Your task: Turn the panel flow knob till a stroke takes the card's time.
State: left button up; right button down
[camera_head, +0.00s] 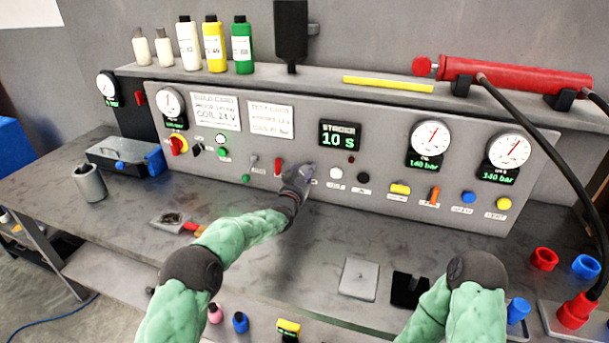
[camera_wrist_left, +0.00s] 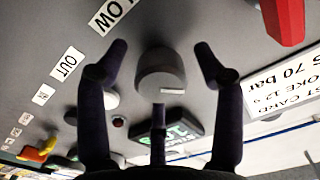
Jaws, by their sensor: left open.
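The grey flow knob (camera_wrist_left: 160,75) is between the fingers of my left gripper (camera_wrist_left: 161,48) in the left wrist view. The fingers stand apart on either side, with gaps visible to the knob. In the head view my left gripper (camera_head: 299,173) is at the panel and hides the knob. A label partly reading "OW" (camera_wrist_left: 112,13) is beside the knob. The stroke display (camera_head: 339,135) reads 10 s in green. The white test card (camera_head: 271,120) appears to give a stroke of 12 s; it is partly cut off in the left wrist view (camera_wrist_left: 285,82). My right gripper is out of view.
Two gauges at right (camera_head: 430,137) read 140 bar. The bench front is partly clear.

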pick_arm(q)
jog(key=c, duration=1.1)
jog(key=shift+c, duration=0.2)
jog(key=shift+f, duration=0.1)
jog(key=shift+f+n+b, duration=0.1)
jog(key=shift+n+b, duration=1.5)
jog(key=shift+n, duration=0.3)
jog(key=n+b, duration=0.2)
jog(key=n, duration=0.2)
jog(key=shift+d+f+n+b, duration=0.1)
jog(key=shift+n+b, duration=0.2)
jog(key=shift+b, duration=0.05)
